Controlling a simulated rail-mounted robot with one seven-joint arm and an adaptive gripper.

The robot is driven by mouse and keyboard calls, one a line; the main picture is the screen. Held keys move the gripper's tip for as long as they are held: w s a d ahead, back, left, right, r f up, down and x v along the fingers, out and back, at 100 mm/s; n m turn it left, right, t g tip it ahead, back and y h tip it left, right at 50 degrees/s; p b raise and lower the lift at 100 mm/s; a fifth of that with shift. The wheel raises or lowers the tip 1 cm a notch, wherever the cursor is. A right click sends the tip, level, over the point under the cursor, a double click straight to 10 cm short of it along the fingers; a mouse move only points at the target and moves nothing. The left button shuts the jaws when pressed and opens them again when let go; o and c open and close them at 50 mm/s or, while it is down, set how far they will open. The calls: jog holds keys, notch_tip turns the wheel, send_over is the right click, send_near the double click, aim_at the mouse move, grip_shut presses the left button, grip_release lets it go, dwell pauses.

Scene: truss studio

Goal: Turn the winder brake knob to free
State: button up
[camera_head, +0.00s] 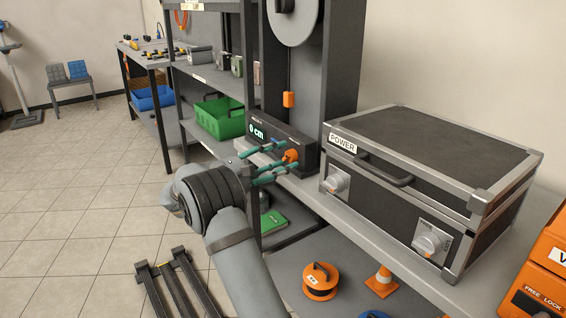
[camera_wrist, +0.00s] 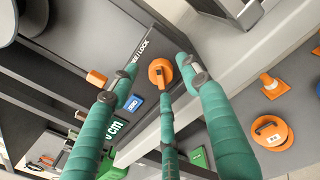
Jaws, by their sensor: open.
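The winder box (camera_head: 286,137) is a dark unit on the shelf, with a lit "0 cm" display. Its orange brake knob (camera_head: 290,156) is on the front, to the right of the display. In the wrist view the knob (camera_wrist: 160,73) shows below a partly covered label (camera_wrist: 142,45) ending in "LOCK". My gripper (camera_head: 286,154) has teal fingers and reaches toward the knob. In the wrist view the open fingers (camera_wrist: 158,76) are spread around the knob, with nothing held. I cannot tell whether any finger touches it.
A blue button (camera_wrist: 134,103) is beside the knob. An orange weight (camera_head: 289,99) hangs above the winder. A POWER case (camera_head: 400,150) with two knobs stands close on the right. An orange box (camera_head: 545,270) also reads "FREE LOCK". Open floor (camera_head: 70,230) is at left.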

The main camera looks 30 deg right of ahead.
jog(key=shift+w+d, duration=0.15)
jog(key=shift+d, duration=0.4)
jog(key=c, duration=0.4)
jog(key=c, duration=0.7)
